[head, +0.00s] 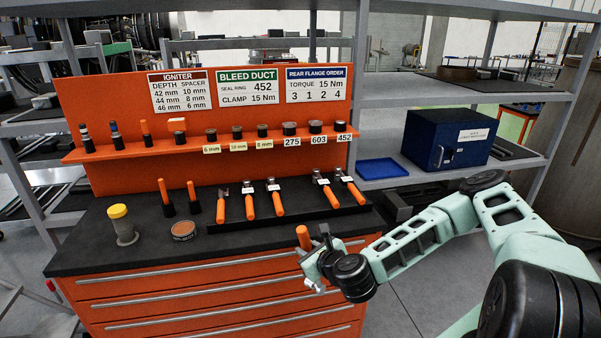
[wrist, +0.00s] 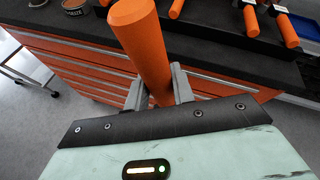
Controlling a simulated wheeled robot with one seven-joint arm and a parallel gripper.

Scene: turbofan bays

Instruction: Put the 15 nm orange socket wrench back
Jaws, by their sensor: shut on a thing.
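My gripper (head: 312,250) is shut on an orange handle (head: 303,237), held near the front right edge of the black bench top. In the wrist view, the orange handle (wrist: 142,45) stands up between my two fingers (wrist: 158,90). Its lower end is hidden by the gripper, so I cannot see a socket or a torque label. Two orange handles (head: 164,190) (head: 191,191) stand upright in black holders on the bench. Several orange-handled tools (head: 276,200) lie in a row on a black rack (head: 300,214), with small white labels too small to read.
An orange shelf panel (head: 120,95) carries signs and several small parts. A yellow-capped grey cylinder (head: 122,225) and a round tin (head: 184,231) stand at the left of the bench. A blue tray (head: 382,168) and a blue cabinet (head: 445,140) are on the right shelf. Bare bench lies front-centre.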

